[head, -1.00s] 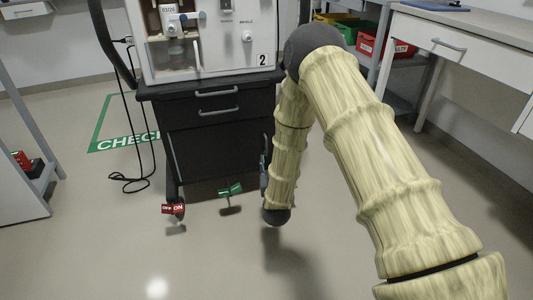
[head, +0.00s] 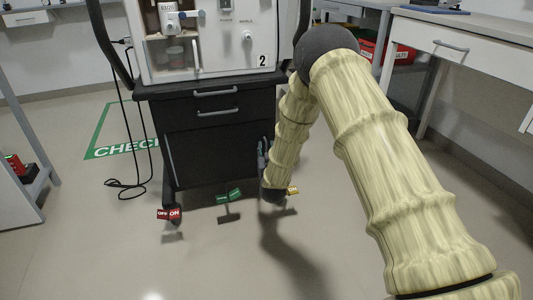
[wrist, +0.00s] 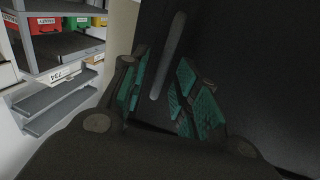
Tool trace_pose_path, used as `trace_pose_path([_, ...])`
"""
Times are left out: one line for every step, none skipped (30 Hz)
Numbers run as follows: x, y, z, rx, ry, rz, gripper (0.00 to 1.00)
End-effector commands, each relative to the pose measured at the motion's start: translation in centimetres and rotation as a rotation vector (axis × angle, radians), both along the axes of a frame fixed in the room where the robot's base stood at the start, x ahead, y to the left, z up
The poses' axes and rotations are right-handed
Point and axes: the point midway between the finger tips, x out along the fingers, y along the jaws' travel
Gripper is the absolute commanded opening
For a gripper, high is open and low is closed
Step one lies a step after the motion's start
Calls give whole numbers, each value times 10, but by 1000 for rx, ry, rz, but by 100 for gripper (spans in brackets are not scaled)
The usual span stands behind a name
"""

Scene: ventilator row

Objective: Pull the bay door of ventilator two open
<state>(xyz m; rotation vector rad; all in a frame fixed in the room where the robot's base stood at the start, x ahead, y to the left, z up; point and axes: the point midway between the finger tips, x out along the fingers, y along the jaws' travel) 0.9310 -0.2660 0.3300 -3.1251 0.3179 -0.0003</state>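Ventilator two (head: 215,45) is a white unit marked 2 on a black cart. The cart's dark lower front panel, the bay door (head: 213,155), looks shut below two drawers. In the wrist view an upright grey bar handle (wrist: 169,55) stands on a dark panel (wrist: 235,55). My gripper (wrist: 163,88) is open, with its teal pads on either side of the handle's line. The handle shows in the gap; I cannot tell whether the pads touch it. In the head view my gripper (head: 263,156) is at the cart's right front, mostly hidden by my arm.
A drawered bench (head: 440,45) and shelf with bins are at right, another bench at left. The floor in front is clear.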

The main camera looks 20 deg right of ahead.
Motion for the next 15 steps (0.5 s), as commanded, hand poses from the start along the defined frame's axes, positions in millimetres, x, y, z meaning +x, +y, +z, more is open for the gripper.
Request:
trace_pose_path([0, 0, 0, 0, 0, 0, 30])
trace_pose_path([0, 0, 0, 0, 0, 0, 30])
trace_pose_path([0, 0, 0, 0, 0, 0, 30])
trace_pose_path([0, 0, 0, 0, 0, 0, 30])
trace_pose_path([0, 0, 0, 0, 0, 0, 30])
trace_pose_path([0, 0, 0, 0, 0, 0, 30])
trace_pose_path([0, 0, 0, 0, 0, 0, 27])
trace_pose_path([0, 0, 0, 0, 0, 0, 21])
trace_pose_path([0, 0, 0, 0, 0, 0, 14])
trace_pose_path([0, 0, 0, 0, 0, 0, 9])
trace_pose_path([0, 0, 0, 0, 0, 0, 3])
trace_pose_path([0, 0, 0, 0, 0, 0, 0])
trace_pose_path([0, 0, 0, 0, 0, 0, 0])
trace_pose_path([0, 0, 0, 0, 0, 0, 0])
trace_pose_path([0, 0, 0, 0, 0, 0, 0])
